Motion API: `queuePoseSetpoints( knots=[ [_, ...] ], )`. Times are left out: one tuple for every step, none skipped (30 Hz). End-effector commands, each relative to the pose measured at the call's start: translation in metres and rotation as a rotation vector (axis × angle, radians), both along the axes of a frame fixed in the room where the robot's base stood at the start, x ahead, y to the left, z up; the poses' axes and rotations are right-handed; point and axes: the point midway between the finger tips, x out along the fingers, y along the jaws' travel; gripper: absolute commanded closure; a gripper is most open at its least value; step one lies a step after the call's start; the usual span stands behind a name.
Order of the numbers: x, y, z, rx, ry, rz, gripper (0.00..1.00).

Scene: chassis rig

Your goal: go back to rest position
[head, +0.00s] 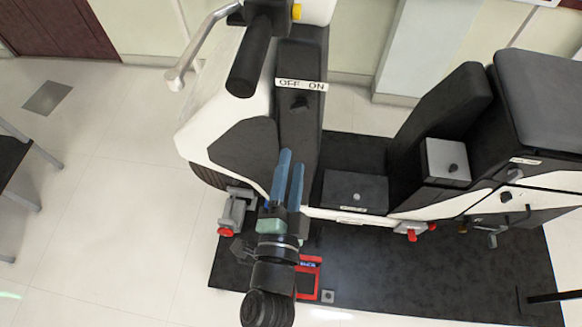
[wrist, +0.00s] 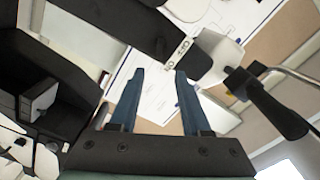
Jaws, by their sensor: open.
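My gripper (head: 287,172) is open, with two blue fingers apart and nothing between them. In the head view it points up the picture, in front of the dark front column of a white and black scooter-like rig (head: 225,110). In the wrist view my gripper (wrist: 158,75) shows both fingers spread. The OFF ON label (head: 301,85) lies above the fingertips in the head view; the label also shows in the wrist view (wrist: 178,58), just beyond the right fingertip. I cannot tell how far the fingers are from the column.
A black handlebar grip (head: 249,62) and a mirror or lever arm (head: 195,50) stick out above. The seat (head: 540,95) and a box with a knob (head: 447,160) stand to the right. A dark mat (head: 420,275) lies under the rig.

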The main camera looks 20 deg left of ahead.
Motion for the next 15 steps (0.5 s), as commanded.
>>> queuePoseSetpoints(
  knots=[
    [0.000, 0.000, 0.000, 0.000, 0.000, 0.000, 0.53],
    [0.000, 0.000, 0.000, 0.000, 0.000, 0.000, 0.53],
    [0.000, 0.000, 0.000, 0.000, 0.000, 0.000, 0.53],
    [0.000, 0.000, 0.000, 0.000, 0.000, 0.000, 0.53],
    [0.000, 0.000, 0.000, 0.000, 0.000, 0.000, 0.53],
    [0.000, 0.000, 0.000, 0.000, 0.000, 0.000, 0.53],
    [0.000, 0.000, 0.000, 0.000, 0.000, 0.000, 0.53],
    [0.000, 0.000, 0.000, 0.000, 0.000, 0.000, 0.53],
    [0.000, 0.000, 0.000, 0.000, 0.000, 0.000, 0.53],
    [0.000, 0.000, 0.000, 0.000, 0.000, 0.000, 0.53],
    [0.000, 0.000, 0.000, 0.000, 0.000, 0.000, 0.53],
    [0.001, 0.000, 0.000, 0.000, 0.000, 0.000, 0.53],
    [0.002, 0.000, 0.002, -0.002, -0.004, 0.001, 0.53],
    [0.003, 0.000, 0.005, -0.004, -0.011, 0.000, 0.53],
    [0.007, 0.001, 0.012, -0.012, -0.026, 0.002, 0.53]
  ],
)
